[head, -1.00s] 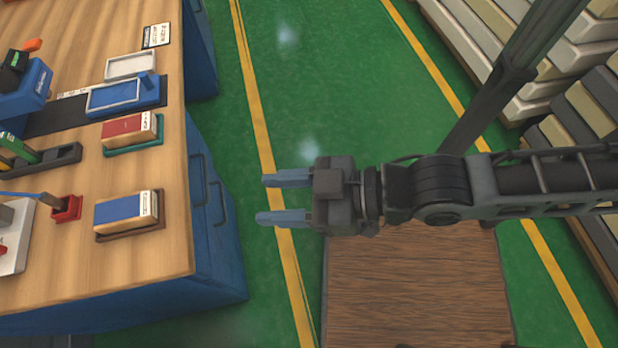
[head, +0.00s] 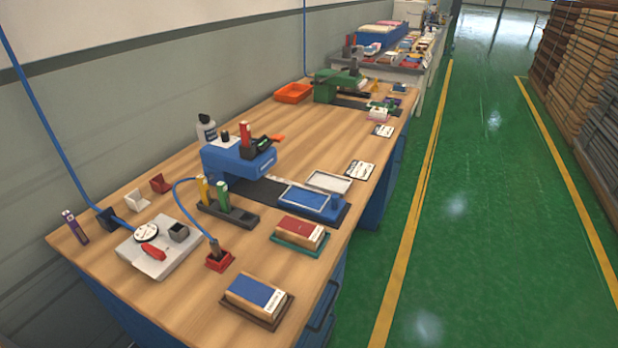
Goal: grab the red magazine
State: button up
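In the head view, a block with a red top and pale, labelled sides (head: 302,230) looks like the red magazine. It lies flat on a green tray (head: 282,243) near the right front edge of the wooden workbench (head: 190,285). A similar block with a blue top (head: 256,291) lies on a brown tray nearer to me. My gripper is not in view, so its place relative to the red block is hidden.
A blue frame fixture (head: 305,199) is just behind the red block. A black holder with coloured bottles (head: 228,215) and a red stand (head: 219,260) are to its left. Green floor (head: 455,250) is open to the right of the bench. Stacked boards (head: 590,80) stand far right.

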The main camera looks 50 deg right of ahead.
aim_at(245, 129)
jog(key=i+l+z, duration=0.25)
jog(key=i+l, duration=0.2)
jog(key=i+l+z, duration=0.3)
jog(key=i+l, duration=0.1)
jog(key=i, duration=0.1)
